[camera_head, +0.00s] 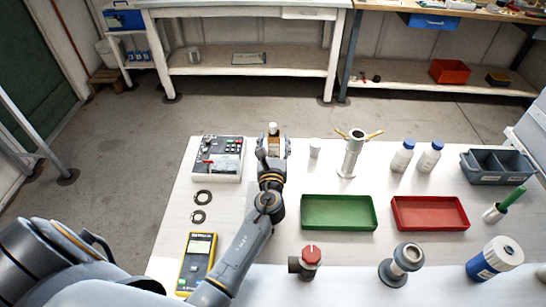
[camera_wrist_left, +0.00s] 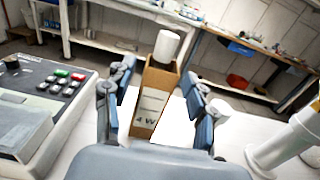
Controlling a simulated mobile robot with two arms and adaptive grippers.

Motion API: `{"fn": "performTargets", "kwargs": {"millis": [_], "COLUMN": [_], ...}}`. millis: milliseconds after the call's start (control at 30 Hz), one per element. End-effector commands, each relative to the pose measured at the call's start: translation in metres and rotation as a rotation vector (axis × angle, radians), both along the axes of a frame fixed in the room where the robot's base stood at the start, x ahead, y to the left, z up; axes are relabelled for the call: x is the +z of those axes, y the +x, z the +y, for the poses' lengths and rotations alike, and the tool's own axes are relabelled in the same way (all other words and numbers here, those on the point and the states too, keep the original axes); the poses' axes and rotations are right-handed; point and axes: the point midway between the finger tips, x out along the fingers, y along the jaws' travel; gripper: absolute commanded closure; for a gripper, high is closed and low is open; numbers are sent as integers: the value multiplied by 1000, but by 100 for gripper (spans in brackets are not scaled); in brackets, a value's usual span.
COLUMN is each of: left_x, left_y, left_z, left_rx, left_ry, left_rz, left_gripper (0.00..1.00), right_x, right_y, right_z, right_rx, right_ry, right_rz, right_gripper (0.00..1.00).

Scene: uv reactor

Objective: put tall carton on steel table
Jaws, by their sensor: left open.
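The tall carton (camera_head: 273,144) is a narrow brown box with a white cylinder sticking out of its open top. It stands upright near the far edge of the light-topped table (camera_head: 250,272). My left gripper (camera_head: 272,153) is open at the carton. In the left wrist view, the carton (camera_wrist_left: 153,102) is between the two spread fingers of the left gripper (camera_wrist_left: 158,88), with a gap on the right side; contact on the left cannot be told. The carton's base is partly hidden. My right gripper is not in view. I cannot tell which table is the steel one.
A control box (camera_head: 217,158) stands left of the carton, and a small white cylinder (camera_head: 315,148) and a metal stand (camera_head: 352,155) stand right. Green (camera_head: 339,228) and red (camera_head: 430,228) trays lie nearer. Across the floor is a mostly bare bench (camera_head: 245,8).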

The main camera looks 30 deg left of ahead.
Motion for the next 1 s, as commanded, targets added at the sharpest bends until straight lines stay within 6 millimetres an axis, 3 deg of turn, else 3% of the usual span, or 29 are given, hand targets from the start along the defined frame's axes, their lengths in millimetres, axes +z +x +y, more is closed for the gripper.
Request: {"fn": "performTargets", "kwargs": {"millis": [200, 433, 600, 1000], "left_x": [-2, -1, 0, 1], "left_y": [-46, -79, -88, -88], "left_z": [-22, -38, -42, -43], "left_rx": [-1, 0, 1, 1], "left_ry": [-3, -1, -1, 0], "left_rz": [1, 0, 0, -1], "left_gripper": [44, 44, 44, 44], "right_x": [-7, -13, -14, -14], "right_y": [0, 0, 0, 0], "right_z": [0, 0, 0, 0], "right_rx": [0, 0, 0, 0], "right_ry": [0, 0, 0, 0], "right_rz": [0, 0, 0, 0], "right_gripper": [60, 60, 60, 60]}}
